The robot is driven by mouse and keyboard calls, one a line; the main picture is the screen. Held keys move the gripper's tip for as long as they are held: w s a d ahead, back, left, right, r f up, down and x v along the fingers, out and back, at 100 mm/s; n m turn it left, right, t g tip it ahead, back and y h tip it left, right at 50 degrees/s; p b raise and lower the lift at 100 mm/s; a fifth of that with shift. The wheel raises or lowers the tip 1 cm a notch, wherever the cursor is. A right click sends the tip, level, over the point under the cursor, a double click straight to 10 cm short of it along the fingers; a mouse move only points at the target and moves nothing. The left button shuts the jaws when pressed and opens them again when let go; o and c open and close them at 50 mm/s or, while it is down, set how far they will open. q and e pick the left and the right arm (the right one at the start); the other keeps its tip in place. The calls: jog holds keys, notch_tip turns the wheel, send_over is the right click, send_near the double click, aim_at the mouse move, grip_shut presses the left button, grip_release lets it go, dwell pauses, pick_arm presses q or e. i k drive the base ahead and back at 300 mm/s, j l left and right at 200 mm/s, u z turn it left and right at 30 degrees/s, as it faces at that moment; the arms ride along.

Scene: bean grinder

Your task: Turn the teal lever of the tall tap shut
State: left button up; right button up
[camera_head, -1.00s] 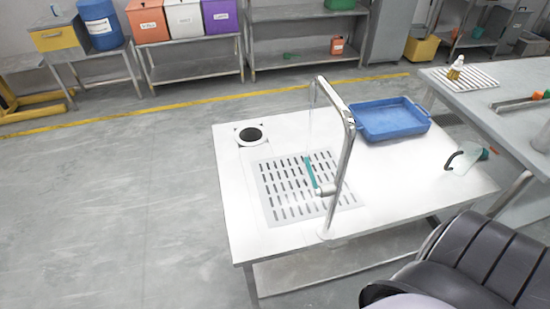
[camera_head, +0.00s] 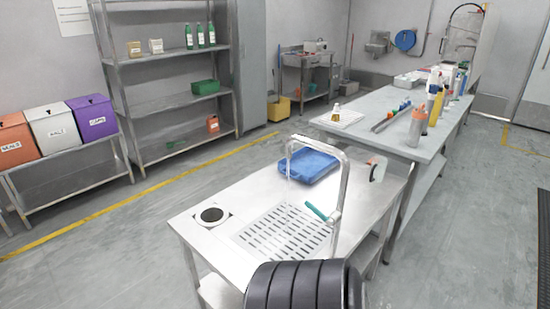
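The tall tap (camera_head: 342,184) is a silver upside-down U standing at the near right part of a steel table (camera_head: 190,229). Its teal lever (camera_head: 316,211) sticks out to the left from the tap's upright, low above the slotted drain grate (camera_head: 262,237). A thin pale stream (camera_head: 288,172) seems to hang below the spout, but it is faint. Neither of my grippers shows.
A longer bench (camera_head: 392,139) with bottles stands behind right. Floor is free at the left.

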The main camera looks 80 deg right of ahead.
aim_at(329, 222)
jog(key=i+z, duration=0.4)
jog(key=i+j+z, duration=0.15)
jog(key=i+z, duration=0.25)
jog(key=i+j+z, duration=0.25)
jog(key=i+z, duration=0.35)
jog(key=z, duration=0.3)
jog(key=i+j+z, duration=0.1)
jog(key=z, duration=0.4)
jog(key=i+j+z, duration=0.2)
jog(key=z, duration=0.3)
jog(key=i+j+z, duration=0.2)
jog(key=z, duration=0.25)
jog(key=i+j+z, duration=0.1)
jog(key=j+z, duration=0.25)
jog(key=z, duration=0.15)
